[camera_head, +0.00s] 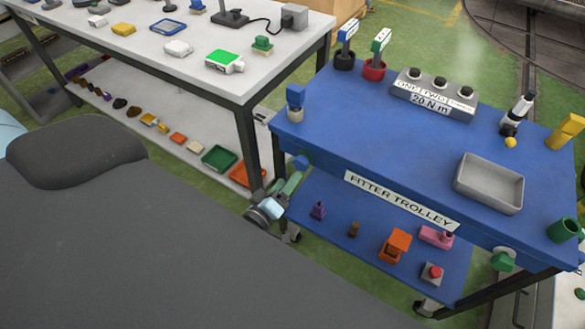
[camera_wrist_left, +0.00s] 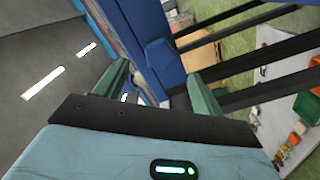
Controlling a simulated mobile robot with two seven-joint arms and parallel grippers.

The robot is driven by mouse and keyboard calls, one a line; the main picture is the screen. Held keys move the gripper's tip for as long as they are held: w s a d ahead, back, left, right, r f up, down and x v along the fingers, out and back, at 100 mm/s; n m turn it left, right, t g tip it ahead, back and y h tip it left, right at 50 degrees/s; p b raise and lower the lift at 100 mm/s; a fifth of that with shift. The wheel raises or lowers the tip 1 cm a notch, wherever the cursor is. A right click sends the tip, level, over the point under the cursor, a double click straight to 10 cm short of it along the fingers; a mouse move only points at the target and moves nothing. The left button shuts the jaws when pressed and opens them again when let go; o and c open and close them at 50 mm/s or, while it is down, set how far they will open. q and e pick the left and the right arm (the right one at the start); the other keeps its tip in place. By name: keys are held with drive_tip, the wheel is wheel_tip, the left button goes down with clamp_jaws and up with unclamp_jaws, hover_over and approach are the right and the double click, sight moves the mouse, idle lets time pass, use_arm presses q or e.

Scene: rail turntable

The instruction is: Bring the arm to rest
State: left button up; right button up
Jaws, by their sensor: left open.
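My left gripper (camera_head: 289,186) shows at the near left corner of the blue fitter trolley (camera_head: 330,130), with its green fingers and pale blue body low beside the trolley's end. In the left wrist view the two green fingers of the gripper (camera_wrist_left: 158,88) stand wide apart. Nothing is held. Part of the left arm is hidden behind a large dark grey shape in the head view. My right gripper is not seen.
A white table (camera_head: 135,45) with a lower shelf stands at the left, its leg close to my left gripper. The trolley top carries a grey tray (camera_head: 489,183), a torque block (camera_head: 433,96) and several tools. Green floor shows between table and trolley.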

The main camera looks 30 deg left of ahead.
use_arm(q)
drive_tip(key=shift+s, duration=0.7)
drive_tip(key=s+d+f+m+g+p, duration=0.1)
drive_tip(key=s+d+f+m+g, duration=0.1)
drive_tip(key=s, duration=0.6)
drive_tip(key=s+d+f+m+g+h+p, duration=0.1)
drive_tip(key=s+d+f+m+g, duration=0.1)
drive_tip(key=s+m, duration=0.4)
drive_tip(key=s+d+f+m+g+h+p, duration=0.1)
drive_tip(key=s+d+f+m+g, duration=0.1)
drive_tip(key=s, duration=1)
drive_tip(key=f+m+g, duration=0.1)
drive_tip(key=m+g, duration=0.1)
drive_tip(key=g, duration=0.1)
drive_tip(key=shift+d+f+m, duration=0.3)
drive_tip(key=shift+d, duration=0.05)
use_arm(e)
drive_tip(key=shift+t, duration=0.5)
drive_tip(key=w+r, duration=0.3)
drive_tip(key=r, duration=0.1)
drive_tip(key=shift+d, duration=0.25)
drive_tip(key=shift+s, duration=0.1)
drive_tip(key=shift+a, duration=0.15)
